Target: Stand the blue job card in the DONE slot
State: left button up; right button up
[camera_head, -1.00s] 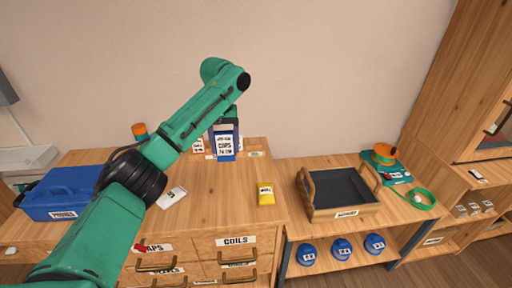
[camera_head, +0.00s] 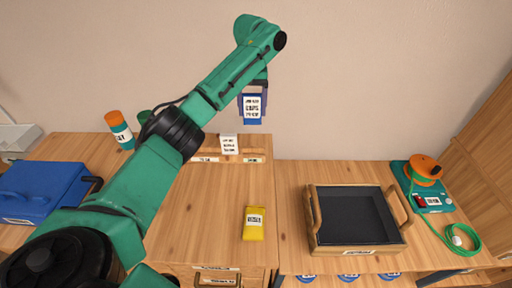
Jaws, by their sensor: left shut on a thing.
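The blue job card (camera_head: 252,120) has a white printed label and hangs upright in my left gripper (camera_head: 253,92), which is shut on it. The gripper hides the card's upper part. The card is in the air, above the right part of a low wooden card rack (camera_head: 240,155) at the back of the left worktop. The rack has two small front labels, too small to read surely; the right label (camera_head: 254,160) lies below the card. A white card (camera_head: 228,144) stands in the rack's left part. My right gripper is not in view.
A yellow pouch-like item (camera_head: 254,224) lies on the worktop. A blue case (camera_head: 45,190) and an orange-topped bottle (camera_head: 119,129) are at left. A dark-lined wooden tray (camera_head: 345,248) and an orange reel (camera_head: 425,168) with green cord are at right.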

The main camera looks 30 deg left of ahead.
aim_at(251, 124)
pick_arm(q)
jog(key=f, duration=0.1)
jog(key=s+f+p, duration=0.1)
jog(key=f, duration=0.1)
notch_tip(251, 124, down, 3)
jog(key=shift+w+r, duration=0.1)
jog(key=shift+r, duration=0.1)
jog(key=f, duration=0.3)
jog(key=shift+w+p, duration=0.25)
jog(key=shift+p, duration=0.15)
notch_tip(251, 124, down, 4)
jog(key=shift+w+f, duration=0.1)
jog(key=shift+w, duration=0.05)
notch_tip(251, 124, down, 2)
jog(key=shift+f, duration=0.25)
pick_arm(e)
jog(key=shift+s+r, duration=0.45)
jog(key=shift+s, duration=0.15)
pick_arm(q)
jog(key=o, duration=1.1)
